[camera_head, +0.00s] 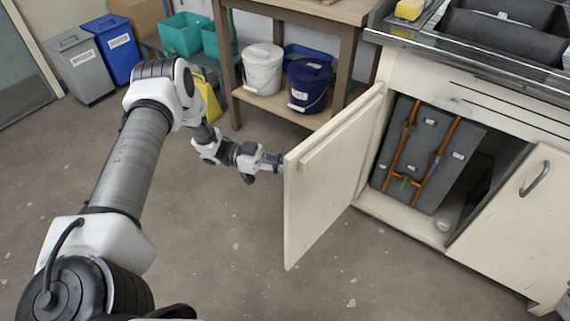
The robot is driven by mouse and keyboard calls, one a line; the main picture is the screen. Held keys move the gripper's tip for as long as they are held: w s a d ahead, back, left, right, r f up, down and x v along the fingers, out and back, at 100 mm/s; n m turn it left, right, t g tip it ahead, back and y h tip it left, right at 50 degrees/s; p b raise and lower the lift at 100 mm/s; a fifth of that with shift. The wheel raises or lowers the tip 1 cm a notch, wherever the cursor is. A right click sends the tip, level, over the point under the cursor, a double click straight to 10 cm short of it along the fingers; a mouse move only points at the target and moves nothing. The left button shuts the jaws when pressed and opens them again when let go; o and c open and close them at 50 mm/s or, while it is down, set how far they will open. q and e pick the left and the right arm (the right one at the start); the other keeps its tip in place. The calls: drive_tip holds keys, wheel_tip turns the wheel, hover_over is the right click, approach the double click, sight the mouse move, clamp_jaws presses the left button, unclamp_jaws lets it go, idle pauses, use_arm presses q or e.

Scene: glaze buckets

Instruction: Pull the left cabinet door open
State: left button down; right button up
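The left cabinet door (325,177) is cream-coloured and stands swung well out from the cabinet under the sink. Its inner face is toward the cabinet opening. Inside the open cabinet, a grey panel or case (425,155) with orange straps stands tilted. My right gripper is not in the view.
The right cabinet door (518,215) with a grey handle looks shut. A wooden shelf unit (262,103) behind my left arm holds a white bucket (262,72) and a blue bucket (308,88). Grey and blue bins stand at the back left. Floor (225,255) left of the door is clear.

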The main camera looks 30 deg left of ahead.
use_arm(q)
drive_tip(key=shift+s+f, duration=0.1)
drive_tip(key=shift+f, duration=0.05)
drive_tip(key=c, duration=1.2)
unclamp_jaws()
drive_tip(key=v, duration=1.2)
